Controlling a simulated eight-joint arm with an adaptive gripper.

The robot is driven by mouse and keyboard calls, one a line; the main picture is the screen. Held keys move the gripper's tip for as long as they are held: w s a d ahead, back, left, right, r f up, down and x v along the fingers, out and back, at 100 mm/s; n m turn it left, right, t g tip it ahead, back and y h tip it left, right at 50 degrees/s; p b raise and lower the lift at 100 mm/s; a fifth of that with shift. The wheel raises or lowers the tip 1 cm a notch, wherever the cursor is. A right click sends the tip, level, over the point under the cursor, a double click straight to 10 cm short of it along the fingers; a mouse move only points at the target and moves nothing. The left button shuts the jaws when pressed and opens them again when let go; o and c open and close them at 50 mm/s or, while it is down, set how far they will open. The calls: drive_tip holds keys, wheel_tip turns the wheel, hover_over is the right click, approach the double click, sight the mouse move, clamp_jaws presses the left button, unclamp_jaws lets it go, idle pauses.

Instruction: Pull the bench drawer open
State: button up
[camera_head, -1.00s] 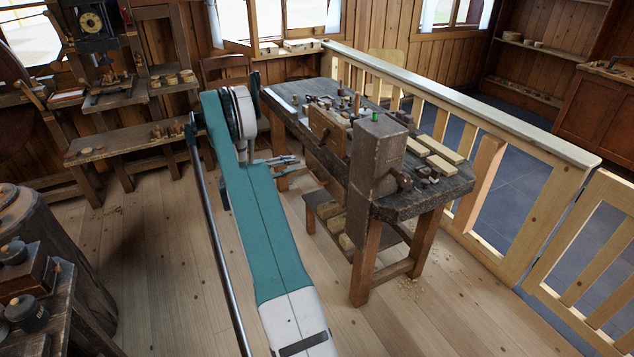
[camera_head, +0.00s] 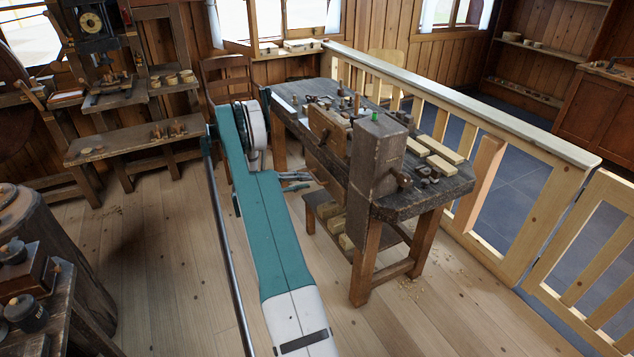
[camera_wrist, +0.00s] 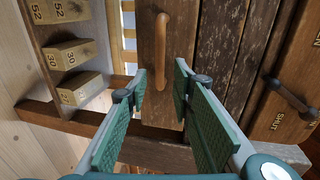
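The bench (camera_head: 440,196) stands in the middle of the head view, and my gripper (camera_head: 296,179) is beside its left side, below the top. In the wrist view my gripper (camera_wrist: 160,78) is open, its two green-padded fingers spread apart. A brown wooden bar handle (camera_wrist: 160,42) stands on a weathered wood front (camera_wrist: 147,20) ahead of the fingertips, roughly in line with the gap. Nothing is visibly gripped. I cannot tell which front is the drawer.
Numbered wood blocks (camera_wrist: 72,53) lie on a shelf at the wrist view's left. At its right is a panel marked SHUT (camera_wrist: 280,124) with a dark handle (camera_wrist: 290,97). A railing (camera_head: 470,105) runs behind the bench. The floor (camera_head: 170,270) left of my arm is clear.

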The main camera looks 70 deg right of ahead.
sight(317, 179)
drive_tip(key=shift+b+x, duration=0.75)
drive_tip(key=shift+x, duration=2.7)
clamp_jaws()
